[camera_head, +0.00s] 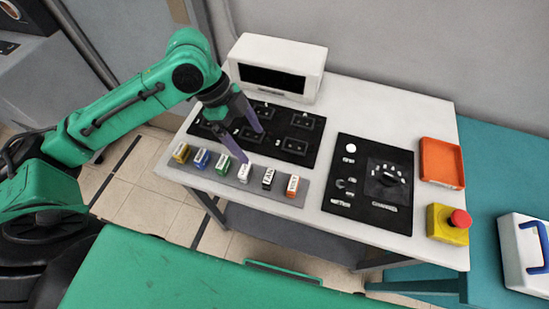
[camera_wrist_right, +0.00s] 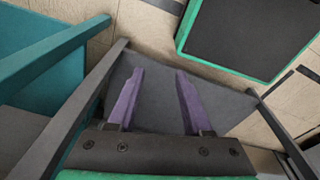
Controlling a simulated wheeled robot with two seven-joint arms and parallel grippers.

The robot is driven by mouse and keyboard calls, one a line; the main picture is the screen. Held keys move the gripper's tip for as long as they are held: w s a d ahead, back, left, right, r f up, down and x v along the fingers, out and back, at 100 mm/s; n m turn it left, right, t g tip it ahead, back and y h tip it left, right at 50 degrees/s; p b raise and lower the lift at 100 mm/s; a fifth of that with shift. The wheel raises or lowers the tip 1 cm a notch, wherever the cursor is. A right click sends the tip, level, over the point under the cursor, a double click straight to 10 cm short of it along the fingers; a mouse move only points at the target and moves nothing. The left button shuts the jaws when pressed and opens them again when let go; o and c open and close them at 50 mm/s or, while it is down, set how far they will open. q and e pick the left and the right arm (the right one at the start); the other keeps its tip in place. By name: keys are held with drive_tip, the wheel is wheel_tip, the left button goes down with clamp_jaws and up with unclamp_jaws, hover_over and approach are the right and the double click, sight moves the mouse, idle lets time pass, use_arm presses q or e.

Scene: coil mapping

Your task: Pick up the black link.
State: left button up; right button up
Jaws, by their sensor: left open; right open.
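The black link (camera_head: 268,178) stands in a row of coloured links on a grey strip at the table's front edge, between a white link (camera_head: 244,172) and an orange one (camera_head: 292,186). My left gripper (camera_head: 253,146) is open, with its purple fingers pointing down over the black socket panel (camera_head: 294,145), behind and left of the black link. One fingertip shows close to the white link; whether they touch I cannot tell. My right gripper (camera_wrist_right: 159,72) is open and empty in the right wrist view, above a grey surface. The black link is not seen there.
Yellow, blue and green links (camera_head: 222,163) stand left of the white one. A white display box (camera_head: 277,68) is at the back. A black dial panel (camera_head: 368,185), an orange tray (camera_head: 441,162) and a yellow box with a red button (camera_head: 448,224) are to the right.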

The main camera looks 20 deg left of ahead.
sight(268, 176)
use_arm(q)
drive_tip(key=s+d+f, duration=0.1)
drive_tip(key=f, duration=0.1)
drive_tip(key=s+d+f, duration=0.1)
drive_tip(key=f, duration=0.1)
drive_tip(key=s+d+f+p, duration=0.1)
drive_tip(key=f, duration=0.1)
drive_tip(key=shift+s+d, duration=0.1)
drive_tip(key=shift+s, duration=0.15)
drive_tip(key=x, duration=0.2)
drive_tip(key=w+p+x, duration=0.1)
drive_tip(key=x, duration=0.2)
drive_tip(key=shift+w+f, duration=0.15)
drive_tip(key=shift+f, duration=0.35)
drive_tip(key=shift+c, duration=0.6)
drive_tip(key=c, duration=1.3)
drive_tip(key=shift+c, duration=0.2)
use_arm(e)
drive_tip(key=s, duration=0.1)
drive_tip(key=s+r, duration=0.1)
drive_tip(key=s, duration=0.1)
drive_tip(key=s+r, duration=0.1)
drive_tip(key=shift+s+r, duration=0.25)
drive_tip(key=shift+s, duration=0.05)
